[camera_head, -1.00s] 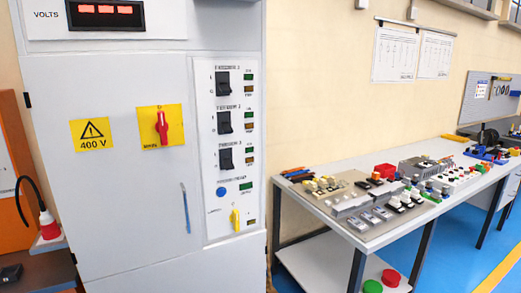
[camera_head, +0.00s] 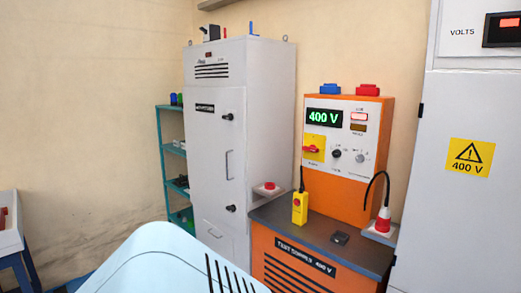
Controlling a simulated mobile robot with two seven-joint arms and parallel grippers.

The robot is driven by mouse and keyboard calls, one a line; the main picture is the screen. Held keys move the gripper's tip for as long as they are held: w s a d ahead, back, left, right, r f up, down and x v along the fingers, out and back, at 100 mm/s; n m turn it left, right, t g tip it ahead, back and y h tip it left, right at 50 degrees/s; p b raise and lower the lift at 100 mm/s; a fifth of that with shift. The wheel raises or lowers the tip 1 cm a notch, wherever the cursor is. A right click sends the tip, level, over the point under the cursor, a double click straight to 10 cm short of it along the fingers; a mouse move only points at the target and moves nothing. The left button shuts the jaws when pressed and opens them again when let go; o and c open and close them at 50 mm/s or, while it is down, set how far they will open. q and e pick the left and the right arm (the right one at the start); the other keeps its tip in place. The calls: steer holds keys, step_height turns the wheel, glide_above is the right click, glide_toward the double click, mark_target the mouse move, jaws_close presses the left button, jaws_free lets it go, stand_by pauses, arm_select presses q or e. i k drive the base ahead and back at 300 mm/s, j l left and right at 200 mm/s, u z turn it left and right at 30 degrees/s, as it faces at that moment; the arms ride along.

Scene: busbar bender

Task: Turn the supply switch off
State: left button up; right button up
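An orange test supply unit (camera_head: 346,195) stands right of centre, with a white control panel on its upper front. On the panel, a red switch handle (camera_head: 311,149) sits on a yellow plate, seemingly turned sideways; its lettering is too small to read. The green display (camera_head: 324,117) beside it reads 400 V. Two round knobs are on the panel's lower part. Neither of my grippers is in view.
A tall grey cabinet (camera_head: 215,165) stands left, a white 400 V cabinet (camera_head: 460,220) right. A pale blue slotted shape (camera_head: 160,255) covers the bottom; I cannot tell its nature.

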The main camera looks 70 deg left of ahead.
mark_target(312, 148)
steer(key=j+u, duration=0.2)
steer(key=u, duration=1.8)
steer(key=i+j+z, duration=0.1)
steer(key=i+z, duration=0.15)
steer(key=i, duration=0.2)
steer(key=i+j+z, duration=0.25)
steer(key=i, duration=0.2)
steer(key=i+j+z, duration=0.25)
steer(key=i, duration=0.2)
